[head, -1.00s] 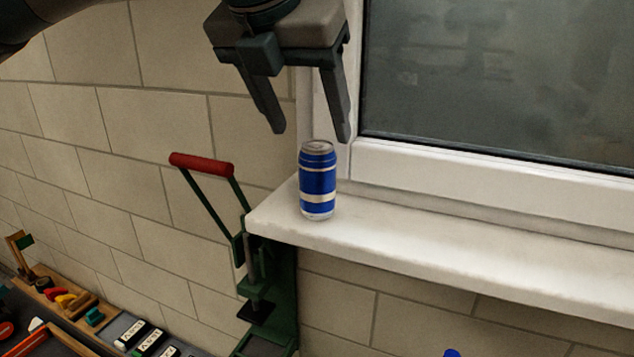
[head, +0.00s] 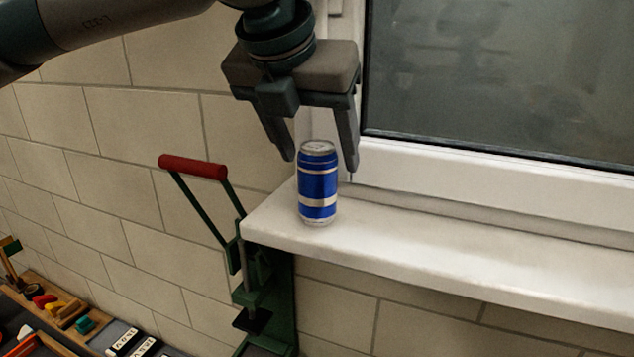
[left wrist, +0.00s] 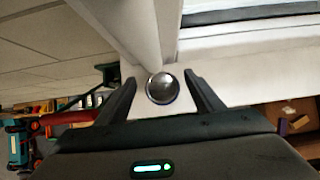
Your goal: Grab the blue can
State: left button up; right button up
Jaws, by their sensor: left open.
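The blue can (head: 318,184) with silver bands stands upright at the left end of the white windowsill (head: 450,232). My left gripper (head: 321,165) is open and points down, with its fingertips around the height of the can's top. In the left wrist view the can's round silver top (left wrist: 161,88) shows between the two open fingers of the left gripper (left wrist: 160,92), with a gap on each side. The head view does not show clearly how far the fingers stand behind the can. My right gripper is not in view.
A green lever press with a red handle (head: 193,166) stands just left of the sill's end. The window frame (head: 480,175) rises behind the sill. Tools and small boxes (head: 125,341) lie at the lower left. The sill right of the can is clear.

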pick_arm(q)
jog(key=shift+d+f, duration=0.1)
jog(key=shift+s, duration=0.15)
jog(key=c, duration=1.4)
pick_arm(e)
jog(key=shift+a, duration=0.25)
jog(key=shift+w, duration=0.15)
